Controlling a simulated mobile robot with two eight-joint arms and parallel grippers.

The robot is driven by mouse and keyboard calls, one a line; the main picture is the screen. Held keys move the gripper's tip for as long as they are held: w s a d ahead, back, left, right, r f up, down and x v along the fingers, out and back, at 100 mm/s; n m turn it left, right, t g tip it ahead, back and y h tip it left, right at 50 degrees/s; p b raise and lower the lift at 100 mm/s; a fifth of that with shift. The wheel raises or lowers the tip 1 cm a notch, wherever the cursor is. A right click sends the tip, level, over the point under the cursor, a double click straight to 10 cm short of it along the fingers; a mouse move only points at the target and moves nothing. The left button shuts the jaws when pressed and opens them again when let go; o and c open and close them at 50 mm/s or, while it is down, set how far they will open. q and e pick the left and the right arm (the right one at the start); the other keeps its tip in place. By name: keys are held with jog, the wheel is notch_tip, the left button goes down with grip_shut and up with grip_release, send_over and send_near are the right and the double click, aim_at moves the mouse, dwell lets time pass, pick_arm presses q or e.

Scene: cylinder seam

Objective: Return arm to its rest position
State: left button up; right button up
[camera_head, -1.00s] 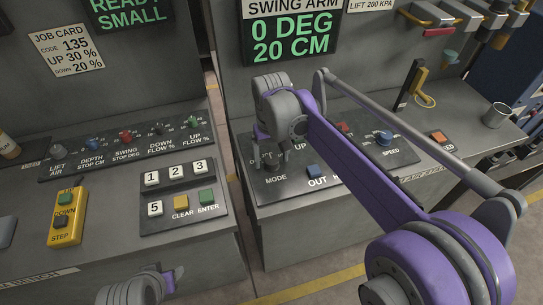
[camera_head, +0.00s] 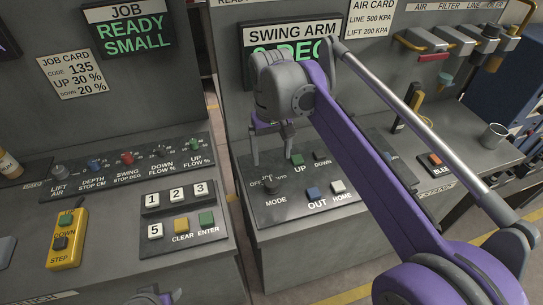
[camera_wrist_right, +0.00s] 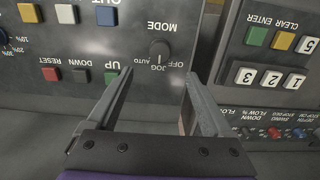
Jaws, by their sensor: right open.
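My right gripper (camera_head: 271,150) hangs open and empty above the swing arm panel (camera_head: 290,207), its fingers pointing down. The black MODE knob (camera_head: 272,187) lies below the fingers, apart from them. In the right wrist view the open fingers (camera_wrist_right: 158,88) show with nothing between them, and the MODE knob (camera_wrist_right: 160,50) lies beyond the gap. My purple right arm crosses the right of the head view and hides part of the panel.
The swing arm display (camera_head: 293,33) is partly hidden by my right wrist.

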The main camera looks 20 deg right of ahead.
dwell(0.3)
jog(key=s+d+f+t+p, duration=0.1)
jog(key=s+d+f+t, duration=0.1)
jog(key=s+f, duration=0.4)
jog(key=s+d+f+t+p, duration=0.2)
jog(key=s+f, duration=0.5)
jog(key=s, duration=0.7)
jog(key=shift+s+d+f+t, duration=0.2)
jog(key=shift+s+d+t, duration=0.15)
jog(key=shift+t, duration=0.35)
